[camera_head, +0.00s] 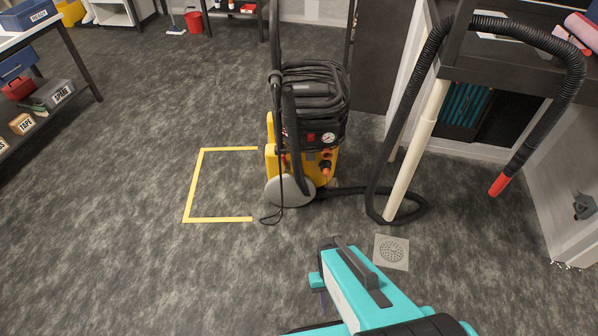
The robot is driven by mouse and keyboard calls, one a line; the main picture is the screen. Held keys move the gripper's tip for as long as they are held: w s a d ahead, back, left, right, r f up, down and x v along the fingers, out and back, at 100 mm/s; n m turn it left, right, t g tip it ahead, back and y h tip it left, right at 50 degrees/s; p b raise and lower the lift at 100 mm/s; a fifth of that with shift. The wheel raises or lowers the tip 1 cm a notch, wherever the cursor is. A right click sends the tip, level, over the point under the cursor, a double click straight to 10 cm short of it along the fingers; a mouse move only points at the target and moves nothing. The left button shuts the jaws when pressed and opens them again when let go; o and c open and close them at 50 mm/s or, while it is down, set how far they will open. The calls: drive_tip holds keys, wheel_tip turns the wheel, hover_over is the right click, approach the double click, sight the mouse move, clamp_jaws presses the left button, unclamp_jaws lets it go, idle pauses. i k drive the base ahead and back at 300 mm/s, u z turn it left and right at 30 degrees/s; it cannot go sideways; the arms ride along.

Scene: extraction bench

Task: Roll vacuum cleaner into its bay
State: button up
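The vacuum cleaner (304,125) appears to be the yellow and black wheeled machine with a gauge and a coil of black hose on top. It stands upright on the floor just right of the yellow tape outline (194,186). The outline is a three-sided bracket with its open side toward the machine, and its inside is bare floor. A grey wheel (290,191) shows at the machine's lower front. A teal body with a dark bar fills the bottom edge; I cannot tell whether it is part of my arm. I make out no gripper fingers.
A black ribbed hose (433,60) with a red end arches beside a cream pipe (415,150), its lower loop on the floor right of the machine. A floor drain (391,252) lies in front. Shelving (80,63) stands at left. The floor left of the outline is clear.

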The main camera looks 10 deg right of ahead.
sight(319, 108)
drive_tip(key=k, duration=0.35)
drive_tip(key=u, duration=0.15)
drive_tip(key=i, duration=0.9)
drive_tip(key=z, duration=4.4)
drive_tip(key=i, duration=0.1)
drive_tip(key=u, duration=2.85)
